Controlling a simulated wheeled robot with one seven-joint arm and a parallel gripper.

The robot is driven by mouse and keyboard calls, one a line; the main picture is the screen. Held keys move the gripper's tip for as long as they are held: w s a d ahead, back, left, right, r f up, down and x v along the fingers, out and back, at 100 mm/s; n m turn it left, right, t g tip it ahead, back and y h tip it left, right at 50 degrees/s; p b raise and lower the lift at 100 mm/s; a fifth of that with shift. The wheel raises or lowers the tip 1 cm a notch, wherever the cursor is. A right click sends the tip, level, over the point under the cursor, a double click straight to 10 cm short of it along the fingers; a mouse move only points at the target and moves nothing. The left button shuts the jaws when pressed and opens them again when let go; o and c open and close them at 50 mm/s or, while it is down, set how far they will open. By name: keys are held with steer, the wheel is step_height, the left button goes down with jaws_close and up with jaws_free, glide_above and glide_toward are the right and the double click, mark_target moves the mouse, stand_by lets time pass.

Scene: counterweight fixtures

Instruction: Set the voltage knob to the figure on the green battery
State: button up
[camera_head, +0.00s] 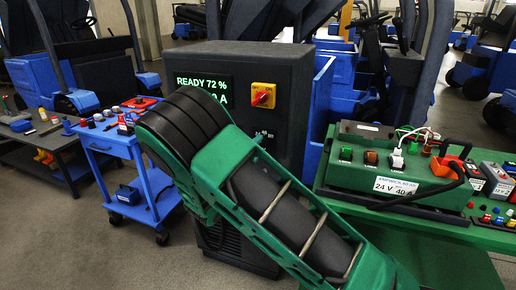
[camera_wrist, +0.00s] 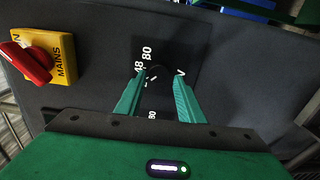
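The green battery (camera_head: 388,178) lies on a green bench at the right in the head view. Its white label (camera_head: 396,186) reads "24 V 40", with the end partly hidden by a black cable. In the wrist view my gripper (camera_wrist: 160,76) has its two green fingers apart, in front of a black dial plate (camera_wrist: 186,54) with white figures "48", "80" and "V". The dark voltage knob (camera_wrist: 157,71) shows faintly between the fingertips; its pointer setting and any contact are unclear. In the head view my arm hides the gripper and the knob.
The dark charger cabinet (camera_head: 290,100) has a screen (camera_head: 206,84) reading "READY 72 %", partly covered. A red switch on a yellow plate marked "MAINS" (camera_wrist: 62,60) sits left of the dial in the wrist view. A blue cart (camera_head: 110,145) stands at the left.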

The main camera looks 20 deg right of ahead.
steer(key=shift+o, duration=0.3)
steer(key=shift+d+r, duration=0.1)
steer(key=shift+d, duration=0.05)
steer(key=v, duration=1)
steer(key=shift+s+a, duration=0.25)
steer(key=shift+a, duration=0.1)
steer(key=s+d+f+m+g, duration=0.1)
steer(key=s+d+m+g, duration=0.4)
steer(key=d, duration=0.6)
steer(key=s+d+f+m+g, duration=0.1)
steer(key=s+d+m+g, duration=0.35)
steer(key=d, duration=0.75)
steer(key=s+d+r+m+g+y, duration=0.1)
steer(key=s+d+m+g+y, duration=0.2)
steer(key=s, duration=0.6)
steer(key=s+d+m+g+y, duration=0.3)
steer(key=s, duration=0.7)
steer(key=s+a+r+m+y, duration=0.1)
steer(key=s+a+y, duration=0.1)
steer(key=s, duration=0.4)
steer(key=s+a+r+m+y, duration=0.1)
steer(key=s+a+r+y, duration=0.1)
steer(key=s, duration=0.5)
steer(key=shift+a+r+t+y, duration=0.3)
steer(key=shift+a+r+t, duration=0.05)
